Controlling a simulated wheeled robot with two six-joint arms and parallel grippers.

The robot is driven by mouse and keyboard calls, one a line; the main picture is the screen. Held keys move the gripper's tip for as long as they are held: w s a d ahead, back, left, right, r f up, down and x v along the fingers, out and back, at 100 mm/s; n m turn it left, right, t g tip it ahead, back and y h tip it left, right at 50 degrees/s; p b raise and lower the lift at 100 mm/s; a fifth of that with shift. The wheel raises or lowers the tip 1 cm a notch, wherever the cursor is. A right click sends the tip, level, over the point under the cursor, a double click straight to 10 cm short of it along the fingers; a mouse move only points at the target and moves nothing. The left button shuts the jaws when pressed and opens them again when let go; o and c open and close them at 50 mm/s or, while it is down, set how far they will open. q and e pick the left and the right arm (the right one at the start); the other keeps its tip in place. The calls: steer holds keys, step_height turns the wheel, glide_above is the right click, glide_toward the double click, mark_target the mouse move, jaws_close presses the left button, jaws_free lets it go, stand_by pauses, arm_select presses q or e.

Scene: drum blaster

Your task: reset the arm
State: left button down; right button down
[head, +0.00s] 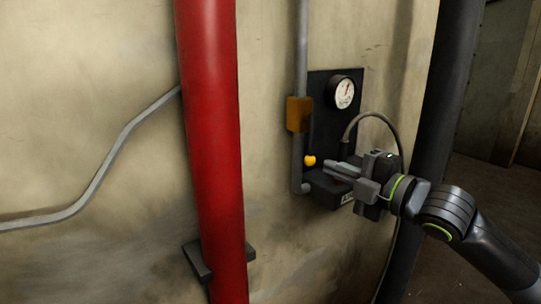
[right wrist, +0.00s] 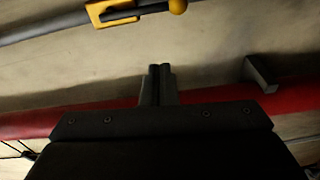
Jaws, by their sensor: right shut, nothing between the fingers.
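My right arm comes in from the lower right of the head view, and its gripper (head: 332,169) is shut and empty. It is in front of a dark wall panel (head: 322,123), just right of a small yellow knob (head: 310,160). In the right wrist view the two fingers of the gripper (right wrist: 160,70) are together with nothing between them. The yellow knob (right wrist: 178,6) shows at the top of that view, apart from the fingertips. My left gripper is not in view.
The panel carries a round gauge (head: 344,92). An orange-brown box (head: 299,114) sits on a grey conduit (head: 302,45) at its left. A thick red pipe (head: 212,150) stands left of it, with a dark bracket (head: 197,262) low down. A dark pipe (head: 437,110) stands to the right.

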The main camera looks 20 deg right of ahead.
steer(key=s+d+f+m+g+h, duration=0.1)
steer(key=s+f+m+g+h, duration=0.2)
steer(key=f, duration=0.6)
steer(key=s+d+f+m+h, duration=0.15)
steer(key=f+m, duration=0.35)
steer(key=f, duration=0.5)
steer(key=s+d+f+m+g+h, duration=0.1)
steer(key=s+f+m+g+h, duration=0.2)
steer(key=f, duration=0.6)
steer(key=s+f+m+g+h, duration=0.1)
steer(key=s+f+m+g, duration=0.2)
steer(key=s+f+m, duration=0.6)
steer(key=s+f+m+g+h, duration=0.25)
steer(key=s+f, duration=0.35)
steer(key=s, duration=0.7)
step_height(320, 180, down, 20)
steer(key=d+g+y+p, duration=0.1)
steer(key=g+p, duration=0.1)
steer(key=p, duration=0.3)
steer(key=s+a+f+g+p, duration=0.1)
steer(key=s+f+p, duration=0.2)
steer(key=s+f, duration=0.9)
steer(key=s, duration=0.2)
steer(key=shift+s+y, duration=0.4)
